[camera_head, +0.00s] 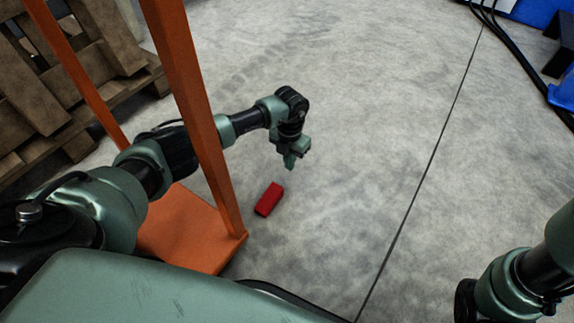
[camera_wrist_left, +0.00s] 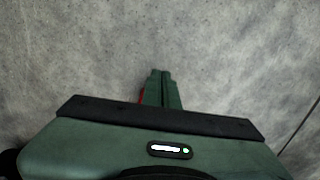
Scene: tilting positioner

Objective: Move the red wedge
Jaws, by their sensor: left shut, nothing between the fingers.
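The red wedge (camera_head: 269,199) lies on the grey concrete floor in the head view, just right of the orange stand's base. My left gripper (camera_head: 290,164) is above the floor, up and slightly right of the wedge in the picture, apart from it. Its fingers are shut and empty. In the left wrist view the closed fingers (camera_wrist_left: 163,88) point at the floor, and a thin red sliver of the wedge (camera_wrist_left: 141,97) shows at their left edge; the rest is hidden behind the gripper. My right arm shows at the lower right of the head view, but its gripper is not visible.
An orange stand (camera_head: 190,232) with upright posts is close beside my left arm. Wooden pallets (camera_head: 75,75) are at the upper left. Black cables (camera_head: 520,60) and blue equipment (camera_head: 565,92) are at the upper right. The floor in the middle is clear.

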